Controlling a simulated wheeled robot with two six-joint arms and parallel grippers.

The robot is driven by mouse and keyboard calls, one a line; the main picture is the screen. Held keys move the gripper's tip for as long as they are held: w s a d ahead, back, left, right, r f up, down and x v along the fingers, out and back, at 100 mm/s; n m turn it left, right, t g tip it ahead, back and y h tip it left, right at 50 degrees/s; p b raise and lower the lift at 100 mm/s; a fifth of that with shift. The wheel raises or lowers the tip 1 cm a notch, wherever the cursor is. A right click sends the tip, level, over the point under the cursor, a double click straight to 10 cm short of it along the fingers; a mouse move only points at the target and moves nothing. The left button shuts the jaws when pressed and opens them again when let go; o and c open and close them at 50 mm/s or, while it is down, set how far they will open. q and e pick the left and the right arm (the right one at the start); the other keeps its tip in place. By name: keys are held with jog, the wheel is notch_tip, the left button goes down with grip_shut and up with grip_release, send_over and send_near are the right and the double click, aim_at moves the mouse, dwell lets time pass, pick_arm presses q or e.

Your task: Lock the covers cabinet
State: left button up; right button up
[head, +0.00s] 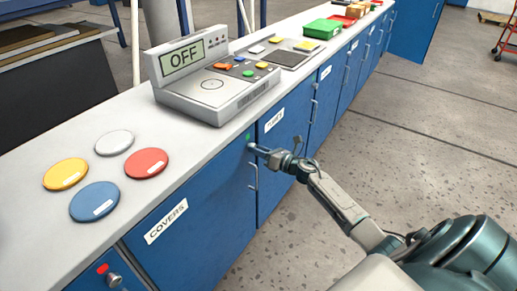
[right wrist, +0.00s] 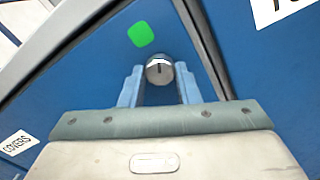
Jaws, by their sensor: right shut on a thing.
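The blue covers cabinet (head: 185,240) has a white "COVERS" label (head: 166,221) and a bar handle (head: 252,177) near its right edge. In the right wrist view, its round metal lock knob (right wrist: 159,68) has a dark slot, with a green marker (right wrist: 141,34) beside it. The green marker also shows in the head view (head: 249,137). The cabinet door looks closed. My right gripper (head: 257,149) is at the lock by the door's upper right corner, shut on the knob, with one finger on each side of it. My left gripper is not in view.
The counter (head: 130,195) above carries coloured discs and a grey device (head: 215,80) reading "OFF". A "TUBES" cabinet (head: 285,135) adjoins on the right. Another lock (head: 114,279), with a red marker (head: 102,268), is at lower left. The floor (head: 400,150) to the right is clear.

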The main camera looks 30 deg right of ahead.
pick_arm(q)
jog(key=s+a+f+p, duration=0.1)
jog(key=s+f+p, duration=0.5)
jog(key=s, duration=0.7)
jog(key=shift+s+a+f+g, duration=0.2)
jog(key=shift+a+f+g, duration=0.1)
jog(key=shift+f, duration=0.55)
pick_arm(e)
jog(key=shift+m, duration=6.3)
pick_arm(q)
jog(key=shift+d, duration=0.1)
pick_arm(e)
jog(key=o, duration=1)
